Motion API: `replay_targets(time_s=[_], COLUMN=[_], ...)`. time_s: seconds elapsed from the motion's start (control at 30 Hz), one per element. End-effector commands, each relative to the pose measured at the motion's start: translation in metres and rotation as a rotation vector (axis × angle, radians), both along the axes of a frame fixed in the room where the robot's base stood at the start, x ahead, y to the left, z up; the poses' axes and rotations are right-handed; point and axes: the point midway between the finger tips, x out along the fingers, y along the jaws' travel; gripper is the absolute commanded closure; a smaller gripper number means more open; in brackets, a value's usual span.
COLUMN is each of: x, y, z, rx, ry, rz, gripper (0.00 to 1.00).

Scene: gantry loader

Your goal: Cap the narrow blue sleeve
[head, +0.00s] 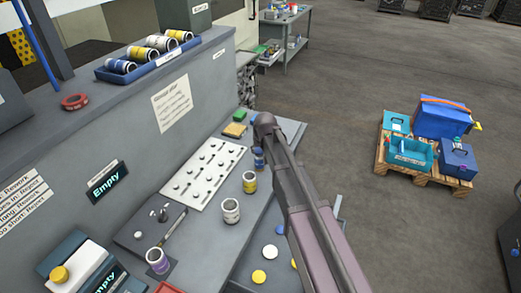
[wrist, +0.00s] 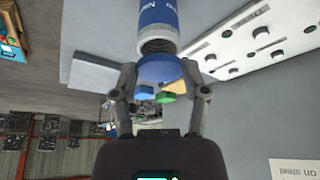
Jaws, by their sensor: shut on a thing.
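The blue sleeve (head: 258,158) stands upright on the bench in the head view, partly hidden by my arm. In the wrist view the blue sleeve (wrist: 158,16) is at the top, with its grey threaded mouth facing my gripper. My gripper (wrist: 160,78) is shut on a round blue cap (wrist: 160,68), held between the two fingertips. The cap is in line with the mouth and overlaps its edge in the picture. I cannot tell whether they touch. In the head view my arm hides the gripper and the held cap.
Yellow (head: 250,183), white (head: 231,211) and purple (head: 157,261) sleeves stand nearby. Loose caps, including a yellow one (head: 258,277), lie at the front. A white panel with knobs (head: 205,172) is left of the sleeves. A blue tray (head: 107,75) of sleeves sits on the ledge.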

Motion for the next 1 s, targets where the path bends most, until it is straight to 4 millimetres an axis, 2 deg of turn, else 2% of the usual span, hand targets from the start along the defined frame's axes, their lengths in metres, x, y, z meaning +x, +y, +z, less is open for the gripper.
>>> replay_targets(time_s=[0.3,1.0], x=[0.0001,0.0003], y=[-0.0004,-0.0008], z=[-0.0114,-0.013], rx=[0.0,0.0], ry=[0.0,0.0], rz=[0.0,-0.001], gripper=[0.65,0.65])
